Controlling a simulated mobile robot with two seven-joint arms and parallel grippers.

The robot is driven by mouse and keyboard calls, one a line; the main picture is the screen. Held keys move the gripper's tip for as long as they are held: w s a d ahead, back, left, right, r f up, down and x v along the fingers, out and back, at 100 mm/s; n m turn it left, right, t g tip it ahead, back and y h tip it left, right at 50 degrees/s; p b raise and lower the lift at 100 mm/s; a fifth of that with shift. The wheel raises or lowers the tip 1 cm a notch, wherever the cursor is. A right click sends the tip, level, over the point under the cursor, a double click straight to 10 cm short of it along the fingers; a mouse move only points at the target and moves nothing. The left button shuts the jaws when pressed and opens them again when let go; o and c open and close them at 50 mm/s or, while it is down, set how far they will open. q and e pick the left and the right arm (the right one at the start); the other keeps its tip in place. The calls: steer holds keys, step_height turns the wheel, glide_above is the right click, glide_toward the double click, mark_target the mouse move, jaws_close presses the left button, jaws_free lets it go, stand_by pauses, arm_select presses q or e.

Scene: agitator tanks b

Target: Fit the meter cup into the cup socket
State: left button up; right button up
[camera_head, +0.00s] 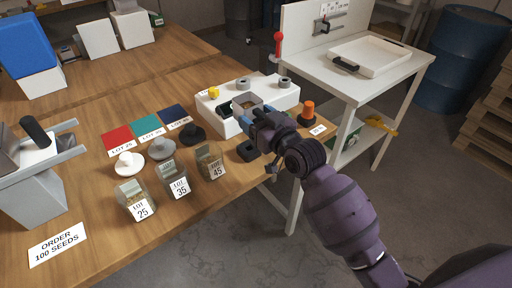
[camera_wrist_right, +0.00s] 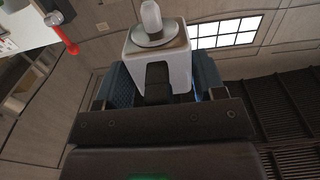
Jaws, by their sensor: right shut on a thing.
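My right gripper (camera_head: 246,117) is shut on the meter cup, a small grey square cup (camera_head: 248,101) with a brownish inside. In the head view the cup appears over the front part of a white box (camera_head: 211,121); I cannot tell whether it touches. A dark recess (camera_head: 226,108) in the box top, left of the cup, may be the cup socket; the gripper and cup partly hide this area. My left gripper is out of view.
The white box also carries a yellow knob (camera_head: 213,92) and grey rings (camera_head: 284,82). A black block (camera_head: 248,150) and an orange-topped button (camera_head: 308,110) are near the table edge. Lot jars (camera_head: 209,163) stand left of my arm. A white side table (camera_head: 400,75) is behind.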

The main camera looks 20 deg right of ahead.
step_height(320, 180, down, 6)
steer(key=shift+r+b, duration=0.1)
steer(key=shift+b, duration=0.45)
steer(key=shift+f, duration=1.95)
steer(key=shift+f, duration=0.2)
steer(key=o, duration=1)
steer(key=shift+o, duration=0.2)
